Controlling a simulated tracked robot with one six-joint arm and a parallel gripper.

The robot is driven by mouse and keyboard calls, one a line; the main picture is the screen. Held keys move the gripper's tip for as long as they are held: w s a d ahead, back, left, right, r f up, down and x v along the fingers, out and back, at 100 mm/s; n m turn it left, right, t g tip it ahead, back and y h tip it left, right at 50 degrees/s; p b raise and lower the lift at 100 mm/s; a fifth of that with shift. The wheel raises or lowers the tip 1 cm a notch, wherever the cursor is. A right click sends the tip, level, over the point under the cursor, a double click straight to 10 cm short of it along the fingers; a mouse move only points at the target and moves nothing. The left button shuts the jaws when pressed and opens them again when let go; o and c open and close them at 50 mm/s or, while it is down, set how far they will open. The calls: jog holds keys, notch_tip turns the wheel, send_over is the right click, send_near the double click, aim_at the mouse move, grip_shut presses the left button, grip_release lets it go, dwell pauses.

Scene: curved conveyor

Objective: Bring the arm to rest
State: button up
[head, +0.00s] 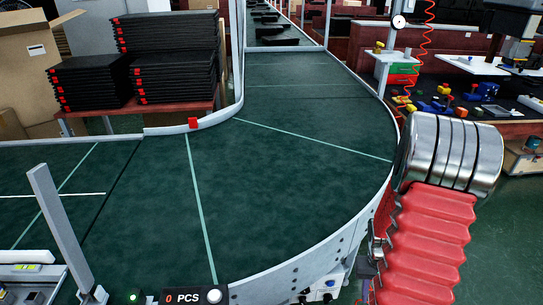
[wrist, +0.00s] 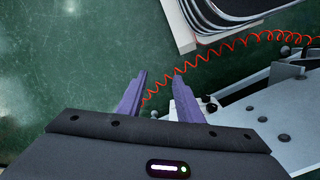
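My gripper (wrist: 160,90) shows in the wrist view as two purple fingers standing well apart on a dark grey palm. It is open, and nothing is held between the fingers. A green floor (wrist: 90,60) and part of a red coiled hose (wrist: 200,60) lie behind the fingertips. In the head view, a red ribbed sleeve with a banded metal joint at the right looks like my own arm; the gripper itself is out of that view.
The curved green conveyor (head: 270,170) is bare in its near part; dark items (head: 275,41) lie farther back. Black stacked trays (head: 170,55) stand at the left. A cluttered workbench (head: 475,105) is at the right. A counter (head: 183,298) reads 0 PCS.

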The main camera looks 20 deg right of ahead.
jog(key=w+a+r+n+t, duration=0.1)
jog(key=a+r+n+t, duration=0.5)
jog(key=a+r, duration=2.5)
notch_tip(320, 180, up, 3)
jog(key=shift+w+r+t, duration=0.1)
jog(key=shift+w+t, duration=0.1)
jog(key=shift+t, duration=0.6)
jog(key=shift+a, duration=0.15)
